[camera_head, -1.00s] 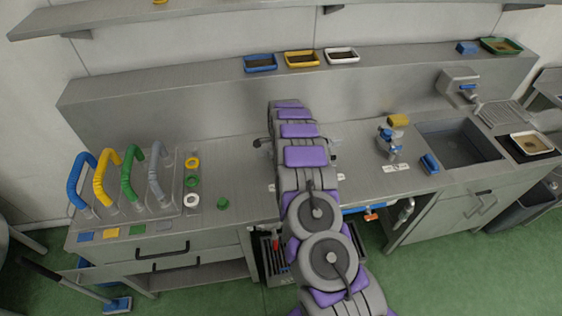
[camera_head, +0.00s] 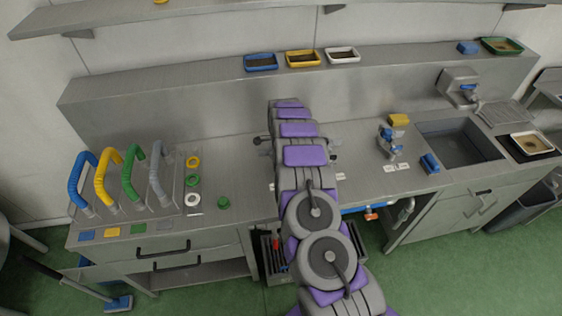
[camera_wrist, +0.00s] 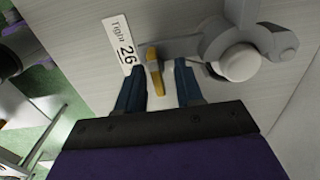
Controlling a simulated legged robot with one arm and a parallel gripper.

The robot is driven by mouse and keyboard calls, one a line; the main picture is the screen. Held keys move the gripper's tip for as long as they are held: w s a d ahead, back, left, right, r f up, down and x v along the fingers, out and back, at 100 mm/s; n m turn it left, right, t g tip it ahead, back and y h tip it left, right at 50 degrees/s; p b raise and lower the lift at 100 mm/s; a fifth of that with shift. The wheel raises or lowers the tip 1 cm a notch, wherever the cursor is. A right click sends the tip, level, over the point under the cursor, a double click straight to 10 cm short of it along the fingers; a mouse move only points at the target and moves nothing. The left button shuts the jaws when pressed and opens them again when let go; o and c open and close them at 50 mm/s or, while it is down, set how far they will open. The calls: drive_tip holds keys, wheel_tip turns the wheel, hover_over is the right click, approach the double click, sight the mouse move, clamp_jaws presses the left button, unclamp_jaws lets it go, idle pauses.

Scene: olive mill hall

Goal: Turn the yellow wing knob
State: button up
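The yellow wing knob (camera_wrist: 154,72) shows in the wrist view as a narrow upright tab beside a grey metal fitting. My gripper (camera_wrist: 157,80) is open, with its dark blue fingers on either side of the knob. The left finger is close to the knob, and a wider gap shows on the right. I cannot tell whether the left finger touches it. In the head view, my arm hides the gripper and the knob.
A grey fitting with a pale round cap (camera_wrist: 238,63) is close on the right.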

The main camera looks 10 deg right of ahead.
wheel_tip(320, 180, up, 17)
drive_tip(key=shift+r, duration=0.15)
idle(0.5)
idle(0.4)
